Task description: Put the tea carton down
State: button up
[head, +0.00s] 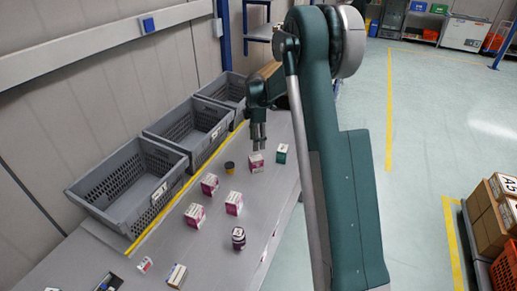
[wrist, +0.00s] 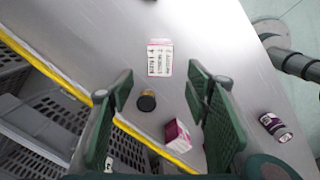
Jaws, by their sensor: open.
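My gripper (head: 258,145) hangs over the grey table with its fingers apart and nothing between them. In the wrist view my gripper (wrist: 161,92) is also open. Below it in the head view stands a pink-and-white carton (head: 256,162), with a teal-and-white carton (head: 281,153) just to its right. In the wrist view a white carton with a pink edge and dark print (wrist: 159,62) lies beyond the fingertips, apart from them, and a magenta carton (wrist: 177,134) shows between the fingers, lower down. The print is too small to tell which carton is the tea.
More pink-and-white cartons (head: 209,184) stand on the table, with a dark can (head: 230,167) and a dark bottle (head: 238,237). Grey crates (head: 128,187) line the wall behind a yellow strip. Small boxes (head: 177,275) lie at the near end. Some bare table separates the items.

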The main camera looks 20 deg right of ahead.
jog(key=s+a+r+m+t, duration=0.2)
jog(key=s+a+r+m, duration=0.2)
jog(key=s+r, duration=0.75)
jog(key=s+a+r+m+t, duration=0.2)
jog(key=s+a+r+m, duration=0.3)
jog(key=s+r, duration=0.7)
jog(key=s+a+f+m+t, duration=0.1)
jog(key=s+m, duration=0.3)
jog(key=s, duration=0.9)
jog(key=s+a+f+m+t, duration=0.1)
jog(key=s+a+m, duration=0.3)
jog(key=s, duration=1)
jog(key=shift+s+f+m+t, duration=0.2)
jog(key=shift+f+m+t, duration=0.1)
jog(key=shift+m+t, duration=0.25)
jog(key=shift+o, duration=0.5)
